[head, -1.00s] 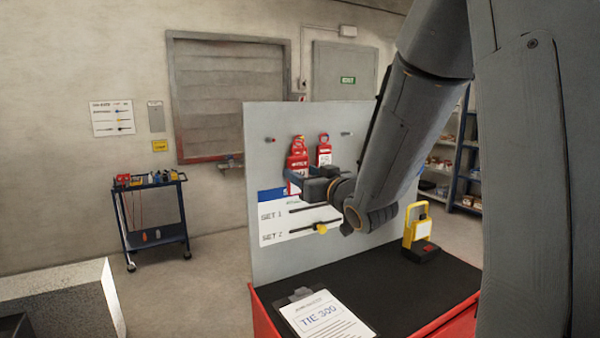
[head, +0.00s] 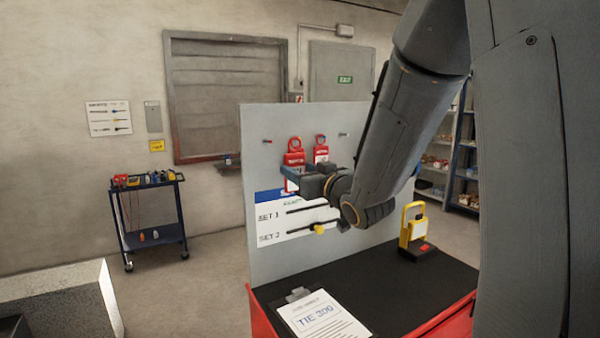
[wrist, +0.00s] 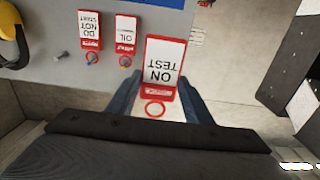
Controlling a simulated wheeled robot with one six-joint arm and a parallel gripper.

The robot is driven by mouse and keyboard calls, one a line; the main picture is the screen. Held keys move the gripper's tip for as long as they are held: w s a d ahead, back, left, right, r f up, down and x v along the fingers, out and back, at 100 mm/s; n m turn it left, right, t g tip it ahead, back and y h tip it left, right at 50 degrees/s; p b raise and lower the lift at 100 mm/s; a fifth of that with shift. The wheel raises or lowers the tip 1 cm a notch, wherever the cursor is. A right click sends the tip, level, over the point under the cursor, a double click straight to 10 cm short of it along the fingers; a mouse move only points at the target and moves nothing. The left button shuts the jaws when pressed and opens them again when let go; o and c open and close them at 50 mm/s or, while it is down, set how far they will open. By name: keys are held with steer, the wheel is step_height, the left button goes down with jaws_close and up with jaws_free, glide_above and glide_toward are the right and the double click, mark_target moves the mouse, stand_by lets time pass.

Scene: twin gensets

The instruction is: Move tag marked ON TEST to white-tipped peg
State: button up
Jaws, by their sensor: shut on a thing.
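My gripper (wrist: 160,100) is shut on the ON TEST tag (wrist: 163,68), a white tag with a red frame and red ring. The wrist view shows it upside down, in front of the grey board. In the head view my gripper (head: 291,178) is at the board's left half, and the held tag partly overlaps the tags behind. A DO NOT START tag (wrist: 89,30) and an OIL tag (wrist: 126,32) hang on pegs. A bare peg (wrist: 60,57) shows beside them. The head view shows bare pegs at left (head: 267,141) and right (head: 344,134).
The board (head: 256,180) carries a SET 1/SET 2 chart (head: 275,229), partly hidden by my arm. A clipboard (head: 318,318) and yellow padlock-like device (head: 413,232) are on the black bench top (head: 385,280). A tool cart (head: 150,215) stands farther left.

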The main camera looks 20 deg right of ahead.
steer(key=v, duration=0.8)
stand_by(1.2)
stand_by(0.4)
steer(key=w+a+f+b, duration=0.1)
steer(key=f+b, duration=0.2)
steer(key=f, duration=0.9)
steer(key=w+a+f+b, duration=0.1)
steer(key=f+b, duration=0.3)
steer(key=f, duration=0.9)
steer(key=w+a+f+y+b, duration=0.1)
steer(key=f+b, duration=0.3)
steer(key=f, duration=0.9)
steer(key=shift+w+a+f+n, duration=0.25)
steer(key=shift+w+a+n, duration=0.15)
steer(key=shift+w+a, duration=0.1)
